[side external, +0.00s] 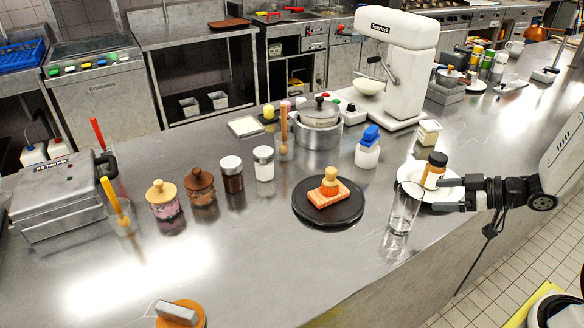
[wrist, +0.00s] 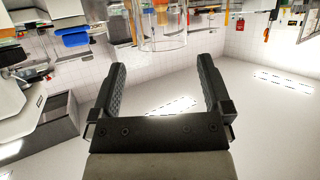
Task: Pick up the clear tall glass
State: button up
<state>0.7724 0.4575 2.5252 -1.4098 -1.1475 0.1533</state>
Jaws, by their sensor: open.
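The clear tall glass (side external: 402,212) stands upright on the steel counter near its front edge, just left of my gripper in the side view. In the wrist view the clear glass (wrist: 160,28) shows at the top centre, beyond my fingertips. My gripper (side external: 450,194) points left towards the glass, open and empty, with a small gap between its fingers and the glass. In the wrist view my gripper (wrist: 161,64) has its two dark fingers spread wide with nothing between them.
A white plate (side external: 414,171) bearing a dark-capped bottle (side external: 434,170) lies right behind the glass and gripper. A round black board (side external: 312,215) with orange food lies to the left. A blue-topped jar (side external: 367,155) stands farther back. The counter between board and glass is bare.

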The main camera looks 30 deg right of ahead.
aim_at(408, 199)
jog(key=shift+f, duration=0.6)
jog(key=shift+x, duration=1.3)
jog(key=shift+x, duration=2.6)
jog(key=c, duration=1.2)
jog(key=shift+o, duration=0.2)
jog(key=shift+r, duration=0.1)
